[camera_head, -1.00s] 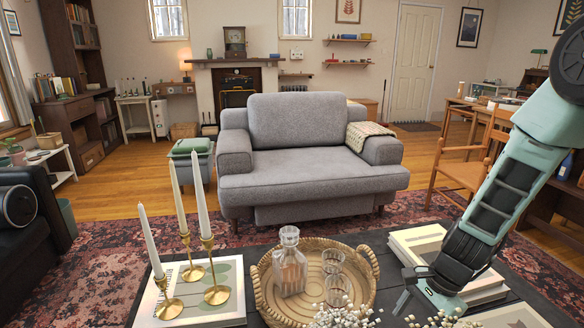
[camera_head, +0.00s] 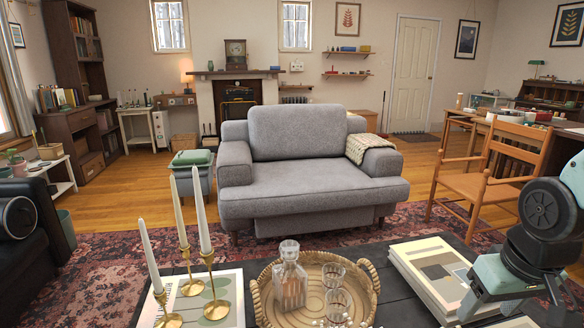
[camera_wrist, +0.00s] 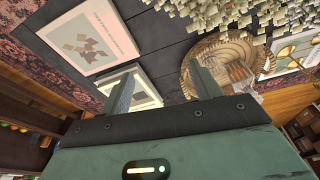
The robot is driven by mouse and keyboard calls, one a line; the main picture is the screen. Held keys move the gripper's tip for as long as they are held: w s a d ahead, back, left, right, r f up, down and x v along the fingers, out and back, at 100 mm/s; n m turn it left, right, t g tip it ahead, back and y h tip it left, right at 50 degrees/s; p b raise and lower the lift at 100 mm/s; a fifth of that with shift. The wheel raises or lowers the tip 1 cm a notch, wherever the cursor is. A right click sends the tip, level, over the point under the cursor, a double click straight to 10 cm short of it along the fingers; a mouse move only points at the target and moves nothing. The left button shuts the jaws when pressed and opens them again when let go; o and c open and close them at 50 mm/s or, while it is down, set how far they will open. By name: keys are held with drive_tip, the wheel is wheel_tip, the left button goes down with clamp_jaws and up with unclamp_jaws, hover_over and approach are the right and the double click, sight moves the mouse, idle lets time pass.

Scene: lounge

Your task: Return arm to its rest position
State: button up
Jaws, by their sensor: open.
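My arm is folded low at the right edge in the head view, above the right end of the dark coffee table (camera_head: 375,245). My gripper (camera_wrist: 160,85) shows in the wrist view with its two fingers spread apart and nothing between them. In the head view the fingertips cannot be made out. Beyond the fingers lie books (camera_wrist: 90,40) and a round woven tray (camera_wrist: 200,60) on the table.
The woven tray (camera_head: 262,298) holds a glass decanter (camera_head: 290,280) and glasses (camera_head: 336,300). Brass candlesticks (camera_head: 214,308) with white candles stand left of it. Books (camera_head: 425,270) lie near my arm. A wooden chair (camera_head: 475,185) and grey armchair (camera_head: 310,195) stand beyond.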

drive_tip(key=s+a+r+n+g+p, duration=0.1)
drive_tip(key=s+a+r+n+p, duration=0.2)
drive_tip(key=s+a+r+p, duration=0.3)
drive_tip(key=s+a+r+n+g+p, duration=0.1)
drive_tip(key=s+a+r+n+p, duration=0.3)
drive_tip(key=a+r+p, duration=0.7)
wheel_tip(320, 180, up, 4)
drive_tip(key=s, duration=0.2)
drive_tip(key=shift+s+f+g, duration=0.2)
drive_tip(key=shift+s+g, duration=0.1)
drive_tip(key=shift+s, duration=0.1)
